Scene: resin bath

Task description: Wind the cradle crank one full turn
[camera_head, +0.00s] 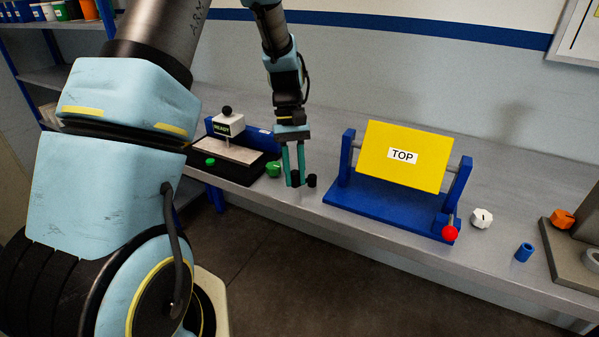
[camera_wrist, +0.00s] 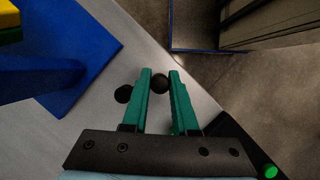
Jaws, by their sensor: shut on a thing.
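The cradle has a blue base and uprights (camera_head: 385,208) and carries a tilted yellow plate (camera_head: 410,175) labelled TOP. A crank with a red knob (camera_head: 450,233) is low at its right front corner. My gripper (camera_head: 294,182) is at the bench front, left of the cradle and well apart from the crank. Its teal fingers are shut on a small black ball-like knob, which shows between the fingertips in the wrist view (camera_wrist: 160,84). A second black piece (camera_head: 312,181) is just right of the fingers; it also shows in the wrist view (camera_wrist: 123,94).
Left of my gripper are a green knob (camera_head: 273,168) and a black unit with a READY sign (camera_head: 222,127). Right of the cradle are a white knob (camera_head: 482,218), a blue cylinder (camera_head: 524,253) and an orange knob (camera_head: 562,218). The bench edge is close to my gripper.

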